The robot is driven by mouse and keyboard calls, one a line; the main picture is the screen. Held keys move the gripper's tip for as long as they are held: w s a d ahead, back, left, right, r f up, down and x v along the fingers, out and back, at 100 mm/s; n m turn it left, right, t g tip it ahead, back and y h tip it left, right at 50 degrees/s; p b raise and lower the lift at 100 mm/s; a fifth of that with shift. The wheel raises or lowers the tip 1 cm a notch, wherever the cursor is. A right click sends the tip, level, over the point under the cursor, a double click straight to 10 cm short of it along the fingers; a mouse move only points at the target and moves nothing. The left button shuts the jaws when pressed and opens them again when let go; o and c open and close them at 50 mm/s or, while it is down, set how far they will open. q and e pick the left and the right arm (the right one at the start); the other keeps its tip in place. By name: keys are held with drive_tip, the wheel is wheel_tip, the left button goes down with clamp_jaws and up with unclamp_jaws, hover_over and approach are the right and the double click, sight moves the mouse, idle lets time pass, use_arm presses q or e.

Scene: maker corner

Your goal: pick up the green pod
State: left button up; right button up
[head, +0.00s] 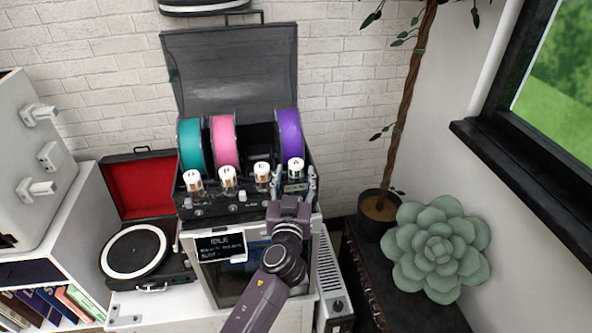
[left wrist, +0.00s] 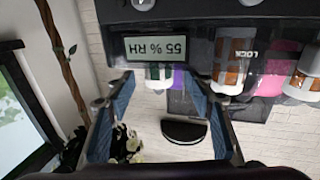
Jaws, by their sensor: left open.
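The pod at the right end of the row (head: 295,165) has a white cap in the head view; its body is mostly hidden there. In the left wrist view this pod (left wrist: 158,74) shows white with a green band, partly behind the humidity display. My left gripper (head: 294,183) is open at the front of the black filament box, with its fingers to either side of this pod's place. In the left wrist view the gripper (left wrist: 160,88) has a clear gap between its fingers, the pod beyond the tips. Contact cannot be seen. My right gripper is not in view.
Other white-capped pods with orange markings (head: 228,176) stand left along the black filament box (head: 208,208), before teal, pink and purple spools. The box sits on a printer (head: 222,280). A turntable (head: 135,252) is left; a succulent (head: 438,250) and potted tree are right.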

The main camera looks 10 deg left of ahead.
sight(296, 172)
use_arm(q)
drive_tip(key=w+p, duration=0.1)
drive_tip(key=w, duration=0.2)
drive_tip(key=shift+w+a, duration=0.1)
drive_tip(key=shift+a, duration=0.05)
drive_tip(key=shift+w+f, duration=0.15)
drive_tip(key=shift+w, duration=0.15)
drive_tip(key=c, duration=1.3)
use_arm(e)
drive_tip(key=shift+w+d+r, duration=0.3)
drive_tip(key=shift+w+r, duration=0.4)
